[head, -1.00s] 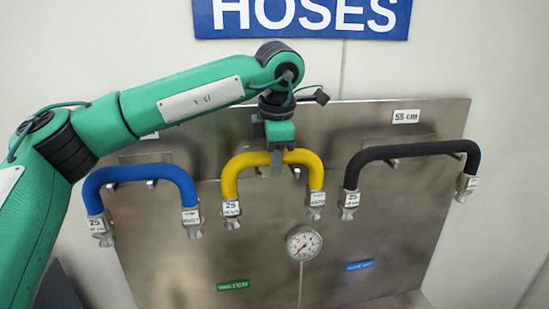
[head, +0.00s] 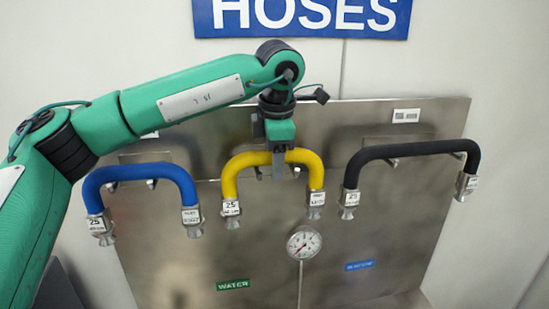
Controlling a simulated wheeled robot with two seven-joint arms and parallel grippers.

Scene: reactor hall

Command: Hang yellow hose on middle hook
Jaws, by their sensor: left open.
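The yellow hose (head: 229,179) hangs in an upside-down U at the middle of the steel panel, both metal-ended legs pointing down. A small part of the middle hook (head: 296,172) shows just under its top bend, right of my gripper. My left gripper (head: 278,172) comes down from above at the hose's top middle. A grey finger shows in front of and below the hose; the other finger is hidden. The gripper is open and the hose appears to rest on the hook. My right gripper is not in view.
A blue hose (head: 140,173) hangs at the left and a black hose (head: 415,150) at the right of the steel panel (head: 380,220). A gauge (head: 304,242) sits below the yellow hose. A blue HOSES sign (head: 300,18) is above.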

